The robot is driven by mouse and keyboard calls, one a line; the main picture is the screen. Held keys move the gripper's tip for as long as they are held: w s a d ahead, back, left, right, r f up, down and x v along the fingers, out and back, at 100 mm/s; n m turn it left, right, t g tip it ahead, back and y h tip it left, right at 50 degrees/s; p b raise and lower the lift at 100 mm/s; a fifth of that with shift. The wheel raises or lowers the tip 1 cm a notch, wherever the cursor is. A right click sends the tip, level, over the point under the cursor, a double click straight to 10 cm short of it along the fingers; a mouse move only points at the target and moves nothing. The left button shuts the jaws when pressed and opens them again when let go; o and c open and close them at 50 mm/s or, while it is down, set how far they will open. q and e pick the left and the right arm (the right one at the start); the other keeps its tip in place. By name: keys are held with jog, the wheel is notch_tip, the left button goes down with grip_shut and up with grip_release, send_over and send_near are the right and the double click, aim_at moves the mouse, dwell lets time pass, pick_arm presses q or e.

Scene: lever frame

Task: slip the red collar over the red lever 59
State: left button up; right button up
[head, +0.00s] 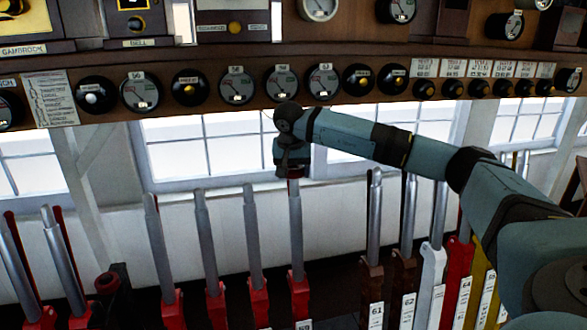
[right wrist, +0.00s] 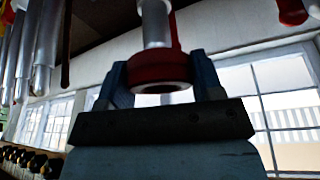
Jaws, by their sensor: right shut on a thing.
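My right gripper (head: 292,170) is at the top end of a silver-handled red lever (head: 296,235), near the middle of the head view. It is shut on the red collar (head: 295,173), a short ring mostly hidden under the gripper there. In the right wrist view the collar (right wrist: 158,72) sits between the two fingers of the gripper (right wrist: 165,85), its open end facing the camera. The silver lever handle (right wrist: 155,25) lines up with the collar's far side. I cannot tell whether the tip is inside. The lever's number plate (head: 303,324) is cut off and unreadable. My left gripper is out of view.
Other red levers (head: 205,240) stand close on the left. The dark lever 61 (head: 373,225) stands on the right across a wider gap. A dark object with a red top (head: 107,283) is at lower left. A shelf with gauges (head: 237,85) runs above.

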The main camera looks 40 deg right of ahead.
aim_at(294, 185)
jog(key=shift+s+a+f+b, duration=0.15)
jog(key=shift+f+b, duration=0.3)
jog(key=shift+f, duration=0.6)
jog(key=shift+s+f+b, duration=0.15)
jog(key=shift+f+b, duration=0.25)
jog(key=shift+f, duration=0.65)
jog(key=o, duration=1.1)
